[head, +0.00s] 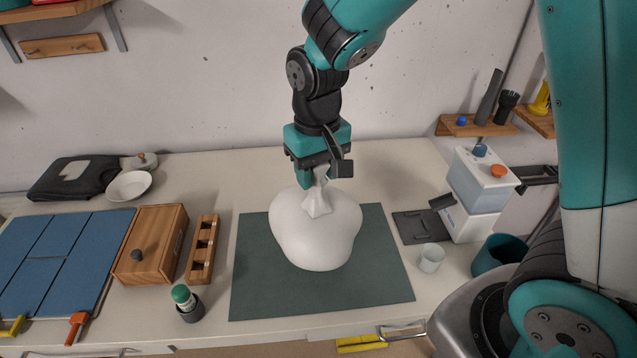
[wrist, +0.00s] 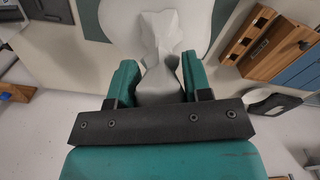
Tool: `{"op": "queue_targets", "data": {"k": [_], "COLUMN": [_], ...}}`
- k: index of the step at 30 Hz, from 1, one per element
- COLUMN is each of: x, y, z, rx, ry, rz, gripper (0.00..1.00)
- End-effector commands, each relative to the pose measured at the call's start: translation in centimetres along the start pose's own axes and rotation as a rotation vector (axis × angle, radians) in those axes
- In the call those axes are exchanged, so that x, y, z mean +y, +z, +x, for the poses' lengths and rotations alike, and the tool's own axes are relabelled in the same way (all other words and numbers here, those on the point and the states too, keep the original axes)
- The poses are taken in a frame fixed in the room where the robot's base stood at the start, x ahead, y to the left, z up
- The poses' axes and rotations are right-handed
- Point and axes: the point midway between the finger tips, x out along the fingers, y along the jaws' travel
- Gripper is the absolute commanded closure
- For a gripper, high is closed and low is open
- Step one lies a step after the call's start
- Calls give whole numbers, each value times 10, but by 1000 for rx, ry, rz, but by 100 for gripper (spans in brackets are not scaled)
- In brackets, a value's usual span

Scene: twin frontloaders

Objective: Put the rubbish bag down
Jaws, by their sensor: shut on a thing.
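The rubbish bag (head: 315,235) is white and round with a gathered neck. It is upright over the dark green mat (head: 370,295) on the table. I cannot tell whether its underside touches the mat. My gripper (head: 320,178) is above the bag, shut on its neck. In the wrist view, the two teal fingers of my gripper (wrist: 158,82) are on either side of the pale neck of the bag (wrist: 160,50). The bag hides the middle of the mat.
Left of the mat stand a wooden rack (head: 202,250), a wooden box (head: 150,245) and a green-capped bottle (head: 183,297). Right of it are a white cup (head: 431,258), a dispenser (head: 477,195) and a teal pot (head: 497,254). The table behind the mat is clear.

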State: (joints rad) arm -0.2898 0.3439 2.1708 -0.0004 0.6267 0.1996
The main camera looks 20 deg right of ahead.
Motion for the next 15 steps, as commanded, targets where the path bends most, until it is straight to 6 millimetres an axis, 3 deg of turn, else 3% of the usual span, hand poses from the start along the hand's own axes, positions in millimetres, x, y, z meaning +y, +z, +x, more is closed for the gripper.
{"op": "queue_targets", "data": {"k": [9,15], "x": [2,2], "y": [0,0], "z": [36,39], "rx": [-1,2], "ry": [0,0], "rz": [4,4], "gripper": [100,100]}}
